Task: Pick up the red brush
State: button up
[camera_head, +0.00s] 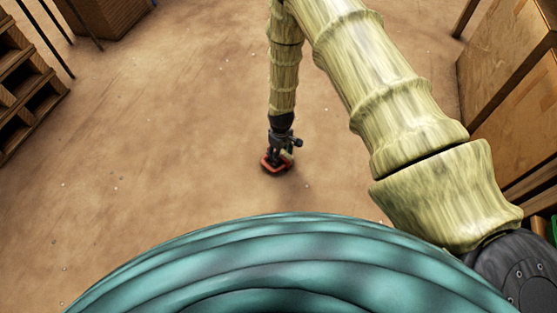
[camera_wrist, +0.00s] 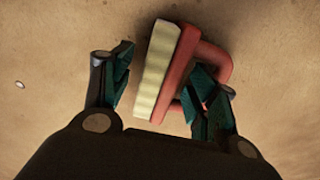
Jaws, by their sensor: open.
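The red brush lies on the brown floor, apparently on its side. In the wrist view its red body (camera_wrist: 177,75) has a loop handle on the right and a cream bristle block on the left. My gripper (camera_wrist: 162,90) is open, with one finger left of the bristles and apart from them. The other finger is on the right, overlapping the handle loop in the picture; I cannot tell whether it touches. In the head view my gripper (camera_head: 281,152) points down right over the brush (camera_head: 266,166), hiding most of it.
The floor around the brush is clear. Wooden pallets (camera_head: 22,85) stand at the left, and a wooden crate (camera_head: 105,15) stands at the back left. Large wooden boxes (camera_head: 510,75) stand at the right.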

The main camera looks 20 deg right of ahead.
jog(key=shift+r, duration=0.1)
jog(key=c, duration=1.3)
jog(key=shift+o, duration=0.2)
jog(key=shift+r+p, duration=0.5)
jog(key=shift+r, duration=0.1)
jog(key=r, duration=0.1)
jog(key=r+p, duration=0.2)
jog(key=shift+s+a, duration=0.15)
jog(key=shift+s, duration=0.1)
jog(key=s+a+p, duration=0.3)
jog(key=s, duration=0.4)
jog(key=s+a+p, duration=0.3)
jog(key=s, duration=0.4)
jog(key=shift+r, duration=0.4)
